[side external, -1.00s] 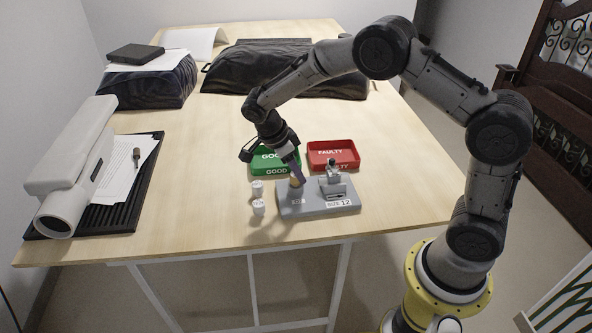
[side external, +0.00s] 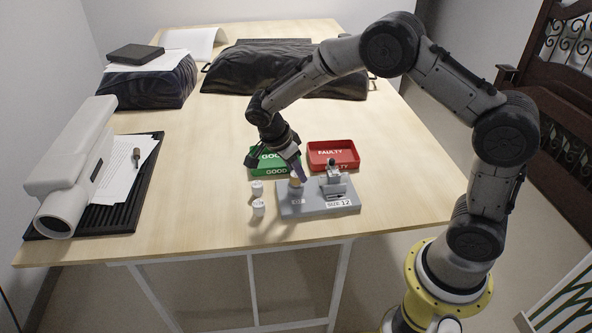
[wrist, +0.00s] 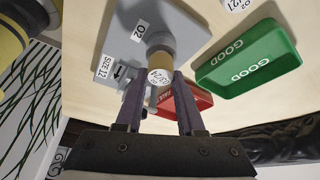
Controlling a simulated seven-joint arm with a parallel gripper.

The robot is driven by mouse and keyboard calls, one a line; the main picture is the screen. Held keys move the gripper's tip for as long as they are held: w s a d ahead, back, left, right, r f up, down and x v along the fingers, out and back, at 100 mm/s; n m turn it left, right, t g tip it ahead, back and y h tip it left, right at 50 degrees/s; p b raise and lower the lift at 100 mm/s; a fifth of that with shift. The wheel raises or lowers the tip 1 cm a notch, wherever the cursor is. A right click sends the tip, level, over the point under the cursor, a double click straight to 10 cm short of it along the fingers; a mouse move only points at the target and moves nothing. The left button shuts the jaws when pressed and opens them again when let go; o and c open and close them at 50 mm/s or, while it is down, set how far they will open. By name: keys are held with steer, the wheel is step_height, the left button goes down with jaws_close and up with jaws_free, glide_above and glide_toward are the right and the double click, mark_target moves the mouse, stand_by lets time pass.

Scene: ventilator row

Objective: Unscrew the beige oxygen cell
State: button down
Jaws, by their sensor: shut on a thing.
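The beige oxygen cell (side external: 295,182) stands upright at the left part of the grey block (side external: 310,208). In the wrist view the cell (wrist: 160,62) shows its tan side and a white end with a printed date, in a grey round seat. My gripper (side external: 297,177) comes down on it from above. In the wrist view the two purple-grey fingers of my gripper (wrist: 164,80) stand on either side of the cell's labelled end, shut on it. The cell's thread is hidden.
A grey fixture (side external: 334,180) stands on the block's right part. Two white cells (side external: 257,187) (side external: 258,208) stand left of the block. Behind are a green GOOD tray (side external: 277,171) and a red FAULTY tray (side external: 333,147). The table front left is clear.

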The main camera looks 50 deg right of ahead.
steer(key=shift+r, duration=1.75)
